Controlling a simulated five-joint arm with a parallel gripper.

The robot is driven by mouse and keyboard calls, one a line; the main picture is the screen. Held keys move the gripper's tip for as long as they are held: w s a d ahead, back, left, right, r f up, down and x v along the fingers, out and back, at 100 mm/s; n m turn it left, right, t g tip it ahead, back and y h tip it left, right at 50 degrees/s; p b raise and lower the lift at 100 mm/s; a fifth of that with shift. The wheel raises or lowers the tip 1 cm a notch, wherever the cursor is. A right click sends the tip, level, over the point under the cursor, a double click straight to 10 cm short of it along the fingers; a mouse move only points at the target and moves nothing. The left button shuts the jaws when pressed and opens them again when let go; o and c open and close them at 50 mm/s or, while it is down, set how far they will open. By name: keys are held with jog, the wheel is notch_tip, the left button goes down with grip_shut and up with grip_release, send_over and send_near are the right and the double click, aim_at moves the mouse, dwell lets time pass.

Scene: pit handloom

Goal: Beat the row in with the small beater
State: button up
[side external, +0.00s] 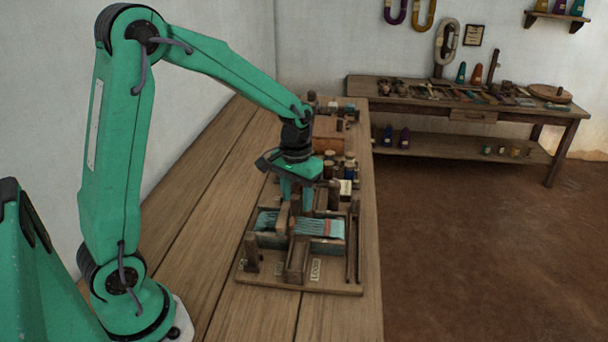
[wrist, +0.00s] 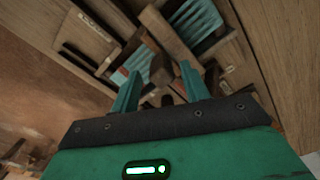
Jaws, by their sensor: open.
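The small handloom (side external: 300,283) sits on a wooden board on the bench, with teal warp threads (side external: 322,227) across it. My gripper (side external: 298,205) points down over the loom. In the wrist view its two green fingers (wrist: 160,74) are spread, with dark wooden parts visible between and beyond them. Whether they touch the bar cannot be told.
Bobbins and bottles (side external: 345,168) and a wooden box (side external: 327,134) crowd the bench behind the loom. Bare bench planks (side external: 215,200) lie to the left. A side table (side external: 470,113) with tools stands across the floor.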

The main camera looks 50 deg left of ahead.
jog(key=shift+r, duration=2.35)
jog(key=shift+s+d+r, duration=0.15)
jog(key=shift+s+r, duration=0.15)
jog(key=shift+r, duration=0.1)
jog(key=s+d+r+m+t, duration=0.1)
jog(key=s+r, duration=0.3)
jog(key=s, duration=0.4)
jog(key=s+d+r+m+t, duration=0.2)
jog(key=s+d+r+t, duration=0.2)
jog(key=s, duration=0.4)
jog(key=shift+s+t, duration=0.3)
jog(key=shift+s, duration=0.1)
